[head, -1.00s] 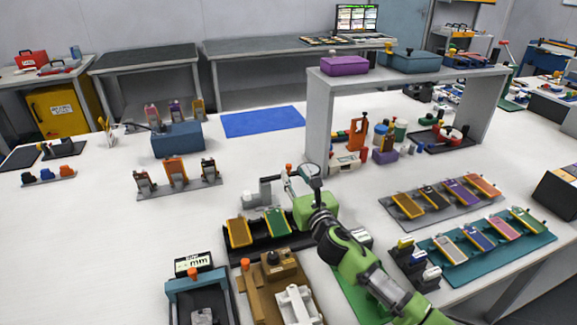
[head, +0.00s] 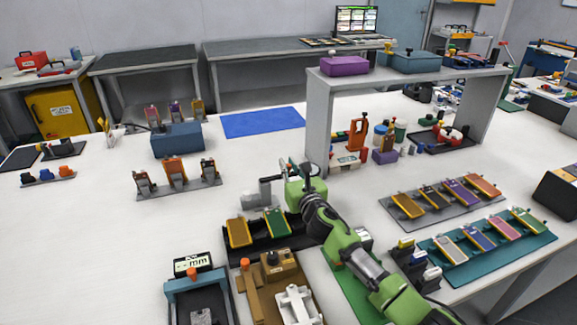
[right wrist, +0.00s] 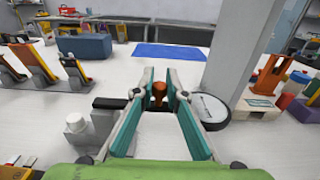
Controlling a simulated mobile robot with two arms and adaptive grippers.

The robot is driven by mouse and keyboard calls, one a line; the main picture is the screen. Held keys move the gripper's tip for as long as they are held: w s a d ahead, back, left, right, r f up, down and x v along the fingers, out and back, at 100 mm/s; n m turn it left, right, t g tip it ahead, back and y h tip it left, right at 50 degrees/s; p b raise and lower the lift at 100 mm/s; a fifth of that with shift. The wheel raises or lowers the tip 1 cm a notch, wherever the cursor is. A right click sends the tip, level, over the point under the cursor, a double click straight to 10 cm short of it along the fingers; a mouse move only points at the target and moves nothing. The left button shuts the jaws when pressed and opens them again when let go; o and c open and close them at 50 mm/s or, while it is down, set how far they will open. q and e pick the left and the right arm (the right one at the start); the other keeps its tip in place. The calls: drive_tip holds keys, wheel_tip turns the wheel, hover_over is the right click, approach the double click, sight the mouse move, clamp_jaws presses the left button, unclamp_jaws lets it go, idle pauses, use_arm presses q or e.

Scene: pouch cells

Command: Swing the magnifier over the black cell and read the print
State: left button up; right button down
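The magnifier's round pale lens with a dark rim (right wrist: 209,112) shows in the right wrist view, just right of my fingers. An orange-brown knob (right wrist: 158,92) stands between the fingertips of my right gripper (right wrist: 159,80), with the fingers apart on either side. Its grey post (head: 265,191) stands behind a black tray (head: 262,246); in the head view my gripper (head: 298,172) covers most of the lens. The black tray holds a yellow-orange cell (head: 239,233) and a green cell (head: 277,222); its right end is hidden. A dark cell (head: 433,197) lies on the grey tray to the right. No print is readable.
A grey shelf (head: 318,120) rises close behind my right gripper. A teal tray (head: 470,277) with several cells lies at right. A brown fixture (head: 254,298) and a blue-grey device with a display (head: 192,264) stand at front.

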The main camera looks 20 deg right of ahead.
drive_tip(key=shift+s, duration=0.1)
drive_tip(key=m+h, duration=0.1)
drive_tip(key=h, duration=0.1)
drive_tip(key=s+m+h, duration=0.1)
drive_tip(key=h, duration=0.1)
drive_tip(key=s+m+h, duration=0.1)
drive_tip(key=shift+s+a+m+g+h, duration=0.15)
drive_tip(key=shift+a+m+g+h, duration=0.15)
drive_tip(key=shift+m+g+h, duration=0.1)
drive_tip(key=shift+s+a+m+g+h+b, duration=0.15)
drive_tip(key=shift+s+m+g+h, duration=0.2)
drive_tip(key=shift+m+h, duration=0.3)
drive_tip(key=shift+s+a+m+g+h+b, duration=0.15)
drive_tip(key=shift+s+m+g+h, duration=0.2)
drive_tip(key=shift+h, duration=0.55)
drive_tip(key=shift+s+m+g+h+b, duration=0.2)
drive_tip(key=shift+m+g+h, duration=0.2)
drive_tip(key=shift+m+h, duration=0.3)
drive_tip(key=c, duration=2)
unclamp_jaws()
drive_tip(key=v, duration=0.7)
drive_tip(key=shift+s+a+f, duration=0.1)
drive_tip(key=shift+s+a, duration=0.05)
drive_tip(key=shift+s, duration=0.1)
